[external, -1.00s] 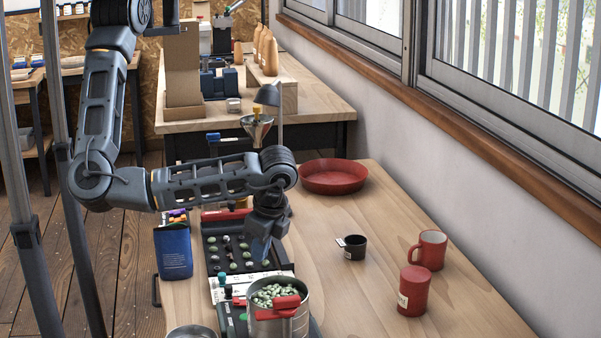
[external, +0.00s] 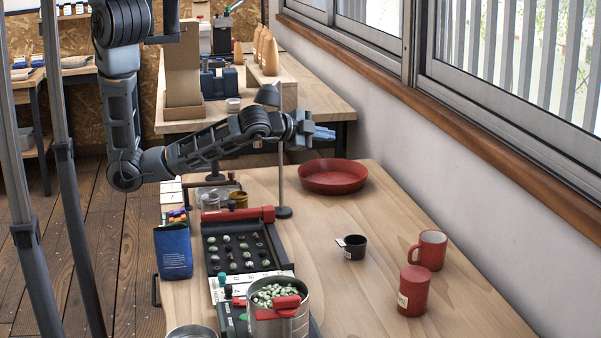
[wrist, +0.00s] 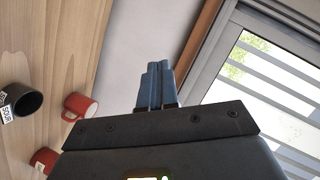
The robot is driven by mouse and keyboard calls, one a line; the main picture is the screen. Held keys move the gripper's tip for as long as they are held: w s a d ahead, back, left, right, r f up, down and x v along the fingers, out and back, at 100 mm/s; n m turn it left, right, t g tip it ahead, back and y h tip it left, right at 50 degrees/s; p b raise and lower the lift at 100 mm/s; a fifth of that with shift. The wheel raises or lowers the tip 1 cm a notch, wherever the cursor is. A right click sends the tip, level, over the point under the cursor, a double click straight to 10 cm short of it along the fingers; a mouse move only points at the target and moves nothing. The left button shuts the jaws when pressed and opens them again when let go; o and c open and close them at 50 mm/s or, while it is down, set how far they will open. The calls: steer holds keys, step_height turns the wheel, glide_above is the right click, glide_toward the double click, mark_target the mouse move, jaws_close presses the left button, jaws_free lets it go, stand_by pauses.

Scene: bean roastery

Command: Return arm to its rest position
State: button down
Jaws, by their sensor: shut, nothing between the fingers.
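My gripper (external: 324,134) is shut and empty. In the external view it points right, raised above the far part of the wooden table, behind the red round tray (external: 332,177). My arm reaches to it from the upper left, its forearm roughly level. In the wrist view the blue fingers (wrist: 155,86) lie together with nothing between them. Beyond them are the wall and the window.
The table (external: 390,290) holds a black cup (external: 354,247), a red mug (external: 430,249), a red canister (external: 413,291), a pot of green beans (external: 278,314), a bean sample tray (external: 237,252) and a blue bag (external: 174,251). A lamp post (external: 281,185) stands near my forearm.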

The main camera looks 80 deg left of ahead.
steer(key=s+a+f+h, duration=0.1)
steer(key=s+f+h, duration=0.15)
steer(key=s, duration=0.85)
steer(key=s+f+h, duration=0.2)
steer(key=s+f, duration=0.1)
steer(key=s, duration=0.7)
steer(key=s+d+r+n+p, duration=0.1)
steer(key=s+d+r+n, duration=0.2)
steer(key=s, duration=0.5)
steer(key=s+d+r+n, duration=0.3)
steer(key=s+n, duration=0.3)
steer(key=s, duration=0.2)
steer(key=shift+s+d+t+p, duration=0.35)
steer(key=shift+d+t, duration=0.05)
steer(key=shift+d, duration=0.25)
steer(key=shift+y, duration=0.25)
